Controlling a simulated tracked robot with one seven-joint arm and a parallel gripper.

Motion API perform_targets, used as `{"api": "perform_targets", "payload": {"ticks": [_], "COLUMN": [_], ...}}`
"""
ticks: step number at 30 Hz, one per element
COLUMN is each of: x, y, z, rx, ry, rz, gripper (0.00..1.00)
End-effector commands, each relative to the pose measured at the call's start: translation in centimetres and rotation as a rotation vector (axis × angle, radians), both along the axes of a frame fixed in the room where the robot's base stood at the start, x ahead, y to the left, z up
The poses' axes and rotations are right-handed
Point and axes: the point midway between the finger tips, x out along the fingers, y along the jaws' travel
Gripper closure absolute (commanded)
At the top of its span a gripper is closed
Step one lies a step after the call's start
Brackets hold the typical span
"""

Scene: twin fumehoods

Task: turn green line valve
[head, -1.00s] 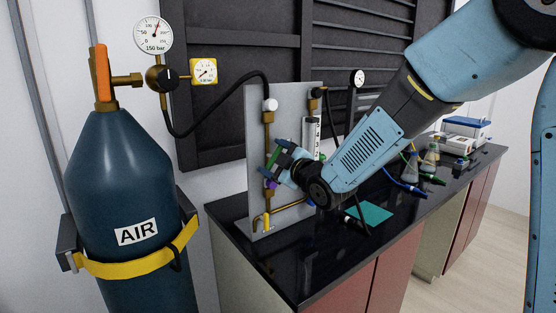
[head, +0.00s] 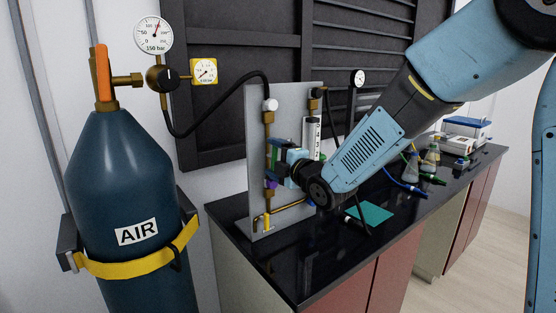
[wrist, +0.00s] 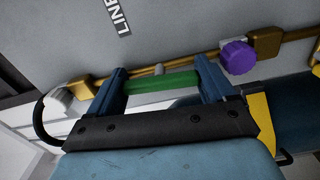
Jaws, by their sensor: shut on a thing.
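The green line valve's green handle (wrist: 162,83) lies between the two fingers of my gripper (wrist: 160,68) in the wrist view. My gripper is shut on it, with one finger at each end. The handle runs nearly parallel to the brass line behind it. In the head view my gripper (head: 284,155) is at the grey panel (head: 288,120), at mid height on the left brass line, and the green handle (head: 274,160) is partly hidden by the fingers. The valve body is mostly hidden behind the handle.
A purple knob (wrist: 238,57) sits close beside one finger on the same line. A flow tube (head: 312,135) stands right of my gripper. The AIR cylinder (head: 130,200) is at left.

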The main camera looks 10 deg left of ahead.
Motion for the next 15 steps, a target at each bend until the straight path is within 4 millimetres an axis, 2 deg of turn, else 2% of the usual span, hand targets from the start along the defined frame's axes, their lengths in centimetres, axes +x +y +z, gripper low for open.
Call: {"api": "perform_targets", "payload": {"ticks": [12,13,15], "x": [-0.29,-0.29,-0.25], "y": [0.33,0.33,0.27], "z": [-0.18,-0.19,-0.18], "rx": [-0.007,-0.007,-0.006], "ry": [-0.002,-0.002,-0.002], "rz": [0.008,0.008,0.007], "gripper": [0.47,0.14,0.07]}}
